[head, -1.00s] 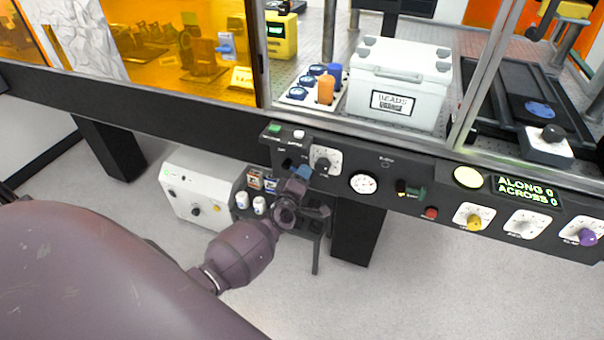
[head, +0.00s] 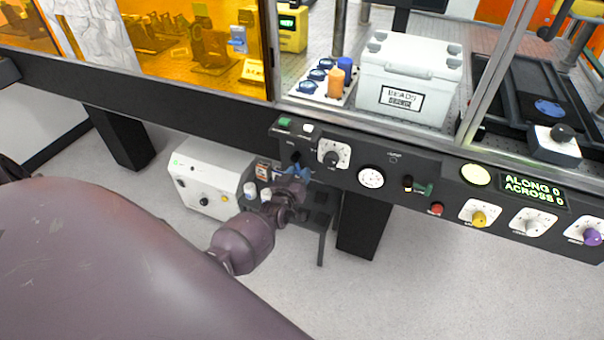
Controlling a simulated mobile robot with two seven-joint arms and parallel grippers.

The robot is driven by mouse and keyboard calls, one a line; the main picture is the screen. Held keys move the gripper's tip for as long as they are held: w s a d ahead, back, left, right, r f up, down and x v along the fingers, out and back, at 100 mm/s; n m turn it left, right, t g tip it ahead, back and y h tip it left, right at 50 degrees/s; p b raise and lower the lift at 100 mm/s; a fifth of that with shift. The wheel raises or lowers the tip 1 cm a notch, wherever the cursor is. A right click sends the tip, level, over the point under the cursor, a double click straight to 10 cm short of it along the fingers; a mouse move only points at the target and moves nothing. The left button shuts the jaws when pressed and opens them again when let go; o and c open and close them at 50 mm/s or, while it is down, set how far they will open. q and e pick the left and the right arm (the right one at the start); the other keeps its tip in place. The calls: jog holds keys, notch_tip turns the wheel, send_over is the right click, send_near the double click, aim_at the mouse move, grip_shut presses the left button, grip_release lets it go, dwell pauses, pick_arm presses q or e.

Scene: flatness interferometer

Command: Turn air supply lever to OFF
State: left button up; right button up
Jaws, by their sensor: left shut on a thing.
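The air supply lever, with a blue handle (head: 298,171), is on the left end of the black control panel (head: 390,152), below the green and white buttons. A black round part, which looks like its pivot, shows just above. The handle hangs down and slightly left from there. My left gripper (head: 291,182) comes from below left and is shut on the blue handle, hiding part of it. The small labels around the lever are too blurred to read. My right gripper is not in view.
To the right on the panel are a black knob (head: 332,158), a gauge (head: 370,177), a small green-and-black lever (head: 416,187), a red button (head: 436,209) and several coloured knobs. A white box (head: 207,180) and a small dark stand (head: 318,222) are below.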

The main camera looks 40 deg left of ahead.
pick_arm(q)
jog(key=shift+s+a+f+m, duration=0.1)
jog(key=shift+a+m, duration=0.3)
jog(key=shift+m, duration=0.4)
jog(key=shift+s+a+m, duration=0.1)
jog(key=shift+a+m, duration=0.25)
jog(key=shift+m, duration=0.45)
jog(key=o, duration=0.9)
jog(key=p+v, duration=0.1)
jog(key=v, duration=0.9)
jog(key=shift+s+d+p, duration=0.15)
jog(key=shift+s+p, duration=0.2)
jog(key=shift+p, duration=0.05)
